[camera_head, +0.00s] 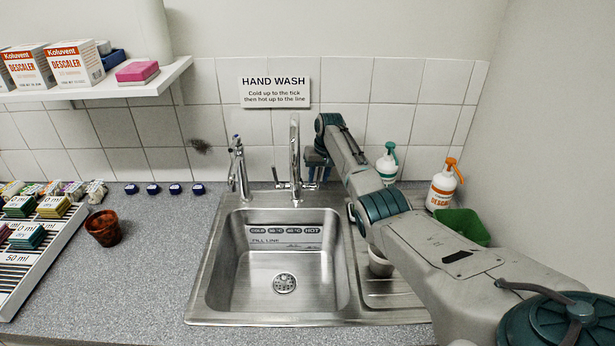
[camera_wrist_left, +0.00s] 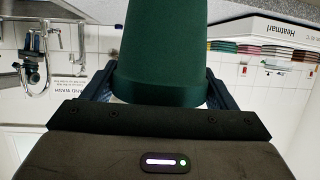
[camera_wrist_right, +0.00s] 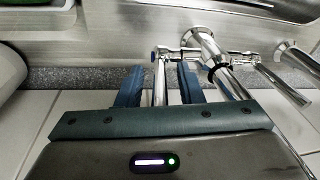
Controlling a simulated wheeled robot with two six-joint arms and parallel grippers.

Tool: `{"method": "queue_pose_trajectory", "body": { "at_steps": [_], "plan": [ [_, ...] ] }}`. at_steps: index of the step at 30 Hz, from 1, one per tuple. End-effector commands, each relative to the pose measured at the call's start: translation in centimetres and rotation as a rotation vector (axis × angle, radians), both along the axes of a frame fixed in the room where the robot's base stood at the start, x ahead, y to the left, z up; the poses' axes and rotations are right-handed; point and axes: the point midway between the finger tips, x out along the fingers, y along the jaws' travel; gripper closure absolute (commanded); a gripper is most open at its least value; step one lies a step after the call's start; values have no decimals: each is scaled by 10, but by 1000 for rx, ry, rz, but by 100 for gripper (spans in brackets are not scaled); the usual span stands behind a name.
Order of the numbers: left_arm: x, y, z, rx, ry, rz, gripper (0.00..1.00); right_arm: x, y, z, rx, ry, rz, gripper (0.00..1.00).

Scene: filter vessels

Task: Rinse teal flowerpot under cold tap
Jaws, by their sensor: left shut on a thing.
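The teal flowerpot (camera_wrist_left: 165,50), dark green-teal, fills the upper middle of the left wrist view. My left gripper (camera_wrist_left: 158,92) is shut on it, with one finger on each side; pot and gripper are outside the head view. The tall chrome tap (camera_head: 295,150) stands behind the steel sink (camera_head: 217,290); no water shows at its spout. My right gripper (camera_head: 318,160) is just right of this tap. In the right wrist view its fingers (camera_wrist_right: 157,78) are apart around a chrome rod, close to a blue-ended tap handle (camera_wrist_right: 154,56). Contact is unclear.
A second chrome tap (camera_head: 238,165) stands left of the tall one. A brown pot (camera_head: 103,230) and a rack (camera_head: 55,238) are on the left counter. The basin is empty.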

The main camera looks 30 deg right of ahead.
Motion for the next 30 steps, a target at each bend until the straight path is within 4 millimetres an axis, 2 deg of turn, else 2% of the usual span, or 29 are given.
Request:
{"method": "queue_pose_trajectory", "body": {
  "at_steps": [5, 12, 18, 23, 30],
  "plan": [
    [0, 0, -6, 0, 0, 0, 43, -3, -3, 23, -2, -5, -1, 67],
    [0, 0, -21, 0, 0, 0, 44, -10, -7, 73, -2, -5, -1, 67],
    [0, 0, -29, 0, 0, 0, 44, -14, -9, 104, -1, -4, -1, 67],
    [0, 0, -30, 0, 0, 0, 44, -16, -9, 114, 0, -1, -1, 67],
    [0, 0, -30, 0, 0, 0, 44, -17, -9, 115, 0, -1, -1, 67]
  ]
}}
